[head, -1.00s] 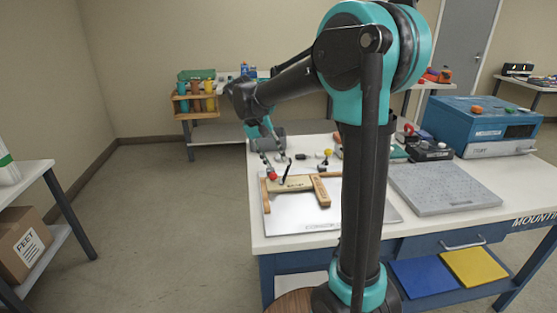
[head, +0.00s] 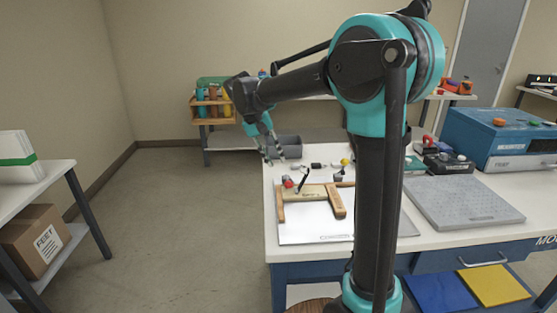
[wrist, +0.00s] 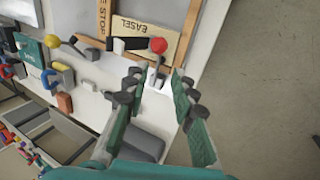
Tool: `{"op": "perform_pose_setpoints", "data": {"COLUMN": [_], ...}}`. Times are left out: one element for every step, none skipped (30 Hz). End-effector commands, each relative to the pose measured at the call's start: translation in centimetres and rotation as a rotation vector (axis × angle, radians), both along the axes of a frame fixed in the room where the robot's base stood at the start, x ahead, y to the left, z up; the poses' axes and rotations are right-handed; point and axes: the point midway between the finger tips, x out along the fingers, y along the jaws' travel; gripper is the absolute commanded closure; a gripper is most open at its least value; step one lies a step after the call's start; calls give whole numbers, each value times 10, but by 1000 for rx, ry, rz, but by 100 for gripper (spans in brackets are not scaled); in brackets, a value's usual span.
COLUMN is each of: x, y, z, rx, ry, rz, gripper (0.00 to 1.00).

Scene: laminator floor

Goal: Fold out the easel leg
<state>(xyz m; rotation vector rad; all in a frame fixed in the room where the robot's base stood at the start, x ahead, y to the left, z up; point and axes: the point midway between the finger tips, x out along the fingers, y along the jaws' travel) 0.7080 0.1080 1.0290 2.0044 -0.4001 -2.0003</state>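The easel (head: 337,203) is a wooden frame lying on a pale panel on the bench, with two wooden bars and a crosspiece. In the wrist view its crosspiece (wrist: 128,33) reads "EASEL" and one bar (wrist: 104,18) carries the word "STOP". A red ball knob (wrist: 158,45) sits by a black lever at the crosspiece; the red knob (head: 288,183) also shows in the head view. My gripper (wrist: 155,80) is open and empty, its fingertips short of the knob and apart from it. In the head view my gripper (head: 273,157) hangs above the bench's far left edge.
A grey slab (head: 460,202) and a blue machine (head: 495,135) stand to the right. Small tools and a yellow knob (wrist: 52,41) lie behind the easel. A grey bin (head: 288,146) is beyond the bench. The floor to the left is open.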

Motion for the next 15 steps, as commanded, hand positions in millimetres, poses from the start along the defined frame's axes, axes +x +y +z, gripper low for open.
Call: {"op": "perform_pose_setpoints", "data": {"x": [0,0,0,0,0,0,0,0,0,0,0,0,0,0,0], "y": [3,5,6,8,10,12,13,15,17,19,21,23,24,26,28], "z": [2,3,4,5,6,7,9,10,11,12,13,14,15,16,18], "rx": [0,0,0,0,0,0,0,0,0,0,0,0,0,0,0], "ry": [0,0,0,0,0,-1,-1,-1,-1,-1,-1,-1,-1,-1,-1], "rz": [1,1,1,1,1,1,1,1,1,1,1,1,1,1,1], "gripper": [74,74,74,74,74,74,74,74,74,74,74,74,74,74,74]}}
